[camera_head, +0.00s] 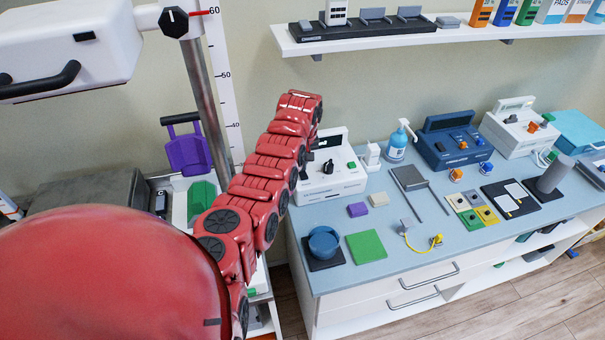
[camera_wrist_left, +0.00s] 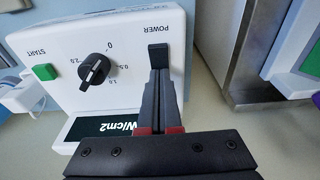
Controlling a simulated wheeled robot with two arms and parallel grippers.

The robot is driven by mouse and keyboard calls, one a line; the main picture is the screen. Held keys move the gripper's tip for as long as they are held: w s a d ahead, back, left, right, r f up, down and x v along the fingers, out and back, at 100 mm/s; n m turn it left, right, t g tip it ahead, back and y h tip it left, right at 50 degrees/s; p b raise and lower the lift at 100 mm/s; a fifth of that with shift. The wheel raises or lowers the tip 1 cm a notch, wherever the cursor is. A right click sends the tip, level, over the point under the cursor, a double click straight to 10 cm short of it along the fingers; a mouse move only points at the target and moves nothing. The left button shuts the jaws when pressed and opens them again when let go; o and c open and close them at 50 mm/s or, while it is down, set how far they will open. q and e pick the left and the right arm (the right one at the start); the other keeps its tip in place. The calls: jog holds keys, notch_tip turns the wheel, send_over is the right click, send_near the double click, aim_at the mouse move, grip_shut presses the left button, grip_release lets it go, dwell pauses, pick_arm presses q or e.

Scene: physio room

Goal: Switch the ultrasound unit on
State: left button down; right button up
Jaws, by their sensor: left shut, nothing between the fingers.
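The ultrasound unit (camera_head: 337,184) is a white box with a raised back on the blue-grey counter. In the left wrist view its face (camera_wrist_left: 122,66) appears upside down, with a black dial (camera_wrist_left: 95,71), a green START button (camera_wrist_left: 45,72) and a dark panel marked W/cm2 (camera_wrist_left: 95,128). A black switch (camera_wrist_left: 158,55) sits by the POWER label. My left gripper (camera_wrist_left: 161,76) is shut and empty, its tips at the switch; I cannot tell whether they touch. In the head view my arm hides part of the left gripper (camera_head: 309,157). My right gripper is out of view.
A pump bottle (camera_head: 397,145) and a dark blue unit (camera_head: 451,145) stand right of the ultrasound unit. A metal post (camera_head: 204,92) stands left. A shelf (camera_head: 400,35) hangs above.

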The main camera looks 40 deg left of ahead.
pick_arm(q)
notch_tip(320, 180, up, 6)
jog(key=shift+r, duration=0.25)
dwell(0.4)
dwell(0.4)
